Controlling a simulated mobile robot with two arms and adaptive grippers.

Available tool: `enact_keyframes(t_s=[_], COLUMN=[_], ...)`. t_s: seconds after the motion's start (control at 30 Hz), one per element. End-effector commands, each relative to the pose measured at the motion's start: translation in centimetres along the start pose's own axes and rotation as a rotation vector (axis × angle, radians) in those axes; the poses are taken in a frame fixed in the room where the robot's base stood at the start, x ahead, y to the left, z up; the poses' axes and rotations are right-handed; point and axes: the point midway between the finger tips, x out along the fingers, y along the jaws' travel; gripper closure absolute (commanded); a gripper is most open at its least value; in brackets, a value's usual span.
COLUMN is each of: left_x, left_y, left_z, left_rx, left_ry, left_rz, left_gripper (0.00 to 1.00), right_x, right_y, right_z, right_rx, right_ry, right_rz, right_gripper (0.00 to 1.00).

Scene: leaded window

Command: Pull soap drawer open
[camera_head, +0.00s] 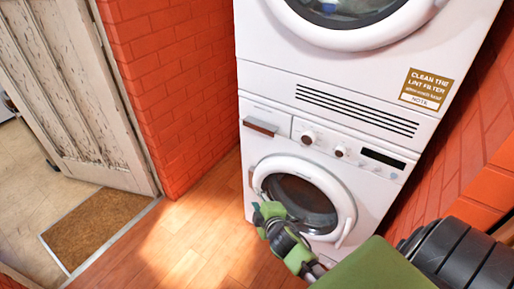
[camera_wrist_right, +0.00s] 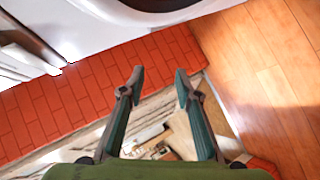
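The soap drawer (camera_head: 266,118) is at the upper left of the lower white washing machine (camera_head: 246,148), with a brown handle (camera_head: 260,127) on its front. It looks closed, flush with the panel. My right gripper (camera_head: 263,213) is in front of the machine, below the drawer and near the left side of the round door (camera_head: 302,200). It is apart from the drawer. In the right wrist view my right gripper (camera_wrist_right: 160,80) shows its two fingers apart with nothing between them. The drawer is not clearly visible in that view. My left gripper is not in view.
A white dryer (camera_head: 350,65) is stacked above, with a yellow label (camera_head: 426,88). A red brick wall (camera_head: 175,85) and a worn door (camera_head: 70,90) stand to the left. Wooden floor (camera_head: 195,235) is clear between the machine and a brown doormat (camera_head: 95,228).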

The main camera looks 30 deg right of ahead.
Motion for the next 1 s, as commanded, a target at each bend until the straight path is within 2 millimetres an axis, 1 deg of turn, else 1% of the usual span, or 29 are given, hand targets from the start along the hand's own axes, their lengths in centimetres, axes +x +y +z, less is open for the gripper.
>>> enact_keyframes(t_s=[0.03, 0.07, 0.1, 0.2, 0.3, 0.33, 0.4, 0.47, 0.57, 0.67, 0.77, 1.0], left_x=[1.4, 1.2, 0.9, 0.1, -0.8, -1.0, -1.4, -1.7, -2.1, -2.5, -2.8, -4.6], left_y=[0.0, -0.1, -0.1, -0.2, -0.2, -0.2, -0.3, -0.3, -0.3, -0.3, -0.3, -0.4], left_z=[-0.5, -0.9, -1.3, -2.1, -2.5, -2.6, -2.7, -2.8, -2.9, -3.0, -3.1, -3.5], left_rx=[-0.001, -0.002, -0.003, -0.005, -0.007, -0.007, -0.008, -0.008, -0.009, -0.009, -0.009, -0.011], left_ry=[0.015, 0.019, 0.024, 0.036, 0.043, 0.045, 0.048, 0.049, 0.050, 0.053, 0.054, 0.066], left_rz=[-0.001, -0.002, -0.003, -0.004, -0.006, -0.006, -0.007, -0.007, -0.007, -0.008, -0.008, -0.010], left_gripper=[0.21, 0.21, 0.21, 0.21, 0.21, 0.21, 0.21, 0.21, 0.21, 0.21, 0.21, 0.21], right_x=[0.8, 0.7, 0.3, -0.9, -2.4, -2.8, -3.5, -3.9, -3.8, -2.7, -1.1, 3.2], right_y=[1.8, 3.5, 5.6, 10.2, 13.5, 14.2, 15.4, 16.2, 16.9, 17.5, 18.3, 20.4], right_z=[-0.1, -0.2, -0.5, -0.9, -1.0, -1.1, -1.2, -1.2, -1.3, -1.4, -1.4, -1.5], right_rx=[-0.044, -0.075, -0.111, -0.187, -0.240, -0.251, -0.272, -0.282, -0.289, -0.288, -0.288, -0.286], right_ry=[0.009, 0.010, 0.008, -0.002, -0.020, -0.024, -0.032, -0.037, -0.041, -0.040, -0.041, -0.040], right_rz=[0.081, 0.125, 0.180, 0.303, 0.392, 0.412, 0.446, 0.463, 0.474, 0.473, 0.474, 0.473], right_gripper=[0.69, 0.69, 0.69, 0.69, 0.69, 0.69, 0.69, 0.69, 0.69, 0.69, 0.69, 0.69])
